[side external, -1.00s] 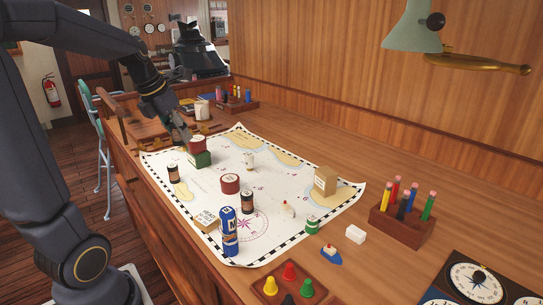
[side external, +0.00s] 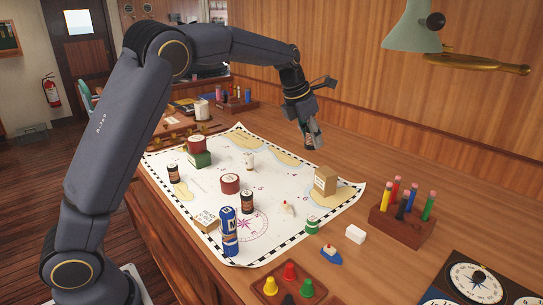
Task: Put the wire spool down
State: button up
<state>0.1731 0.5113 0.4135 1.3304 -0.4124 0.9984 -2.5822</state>
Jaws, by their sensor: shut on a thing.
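My gripper (side external: 311,139) points down above the far right edge of the chart (side external: 283,234), clear of the surface. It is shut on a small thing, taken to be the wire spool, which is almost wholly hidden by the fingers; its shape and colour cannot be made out. Below and nearer the camera, a tan box (side external: 325,182) stands on the chart. A small green and white cylinder (side external: 312,225) stands at the chart's near right edge, apart from the gripper.
A red cylinder (side external: 196,143) sits on a green box (side external: 199,159). Another red cylinder (side external: 230,183), a blue can (side external: 229,232) and small dark cylinders stand on the chart. A pencil block (side external: 397,226) is at right. Bare wood lies right of the gripper, before the panelled wall.

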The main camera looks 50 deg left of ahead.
send_over(330, 170)
jog(key=s, duration=0.2)
jog(key=f, duration=0.7)
jog(key=shift+w+a+f, duration=0.1)
jog(key=shift+w+f, duration=0.1)
jog(key=shift+w, duration=0.05)
jog(key=shift+w+f, duration=0.1)
jog(key=shift+f, duration=1.5)
jog(key=shift+f, duration=0.1)
jog(key=o, duration=1.2)
jog(key=shift+c, duration=0.2)
